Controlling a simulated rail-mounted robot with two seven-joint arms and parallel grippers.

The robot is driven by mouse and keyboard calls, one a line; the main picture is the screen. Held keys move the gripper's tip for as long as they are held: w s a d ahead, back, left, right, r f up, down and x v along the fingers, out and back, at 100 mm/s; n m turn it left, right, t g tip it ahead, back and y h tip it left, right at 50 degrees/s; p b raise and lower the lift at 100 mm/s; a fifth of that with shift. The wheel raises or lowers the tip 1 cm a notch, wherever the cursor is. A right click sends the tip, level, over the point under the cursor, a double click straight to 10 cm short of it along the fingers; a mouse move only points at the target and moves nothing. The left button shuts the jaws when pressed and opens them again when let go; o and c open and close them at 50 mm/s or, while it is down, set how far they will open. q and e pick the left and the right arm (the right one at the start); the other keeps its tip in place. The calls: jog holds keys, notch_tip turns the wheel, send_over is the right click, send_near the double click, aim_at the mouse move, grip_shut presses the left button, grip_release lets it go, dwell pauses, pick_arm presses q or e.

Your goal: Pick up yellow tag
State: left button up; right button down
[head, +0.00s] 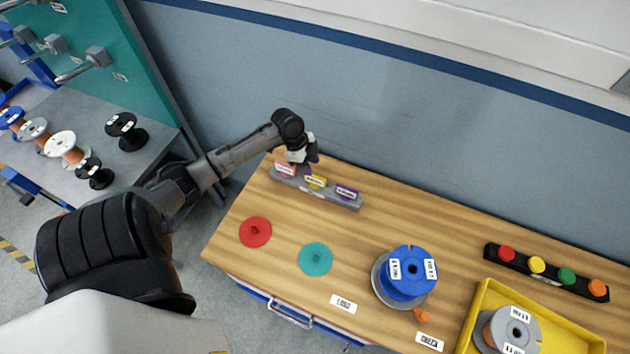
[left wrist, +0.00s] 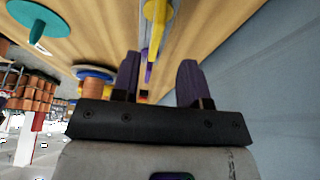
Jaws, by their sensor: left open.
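The yellow tag (head: 316,181) stands in the middle of a grey holder (head: 338,199) at the back left of the wooden table, between a pink tag (head: 285,169) and a purple tag (head: 346,191). My left gripper (head: 306,162) is over the holder's left part, between the pink and yellow tags in the head view. In the left wrist view, its two dark fingers (left wrist: 160,78) are apart with nothing clamped. A yellow piece (left wrist: 156,18), apparently the yellow tag, shows above the gap there. Whether a finger touches a tag cannot be told. My right gripper is not in view.
A red disc (head: 255,232) and a teal disc (head: 316,259) lie in front of the holder. A blue spool (head: 408,271) stands mid-table. A yellow tray (head: 482,299) and a black rack of coloured knobs (head: 520,266) are at right. The wall runs close behind.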

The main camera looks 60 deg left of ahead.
aim_at(315, 176)
pick_arm(q)
jog(key=shift+s+x, duration=0.1)
jog(key=shift+x, duration=1.35)
jog(key=shift+s+x, duration=0.15)
jog(key=shift+x, duration=1.3)
jog(key=shift+d, duration=0.1)
grip_shut()
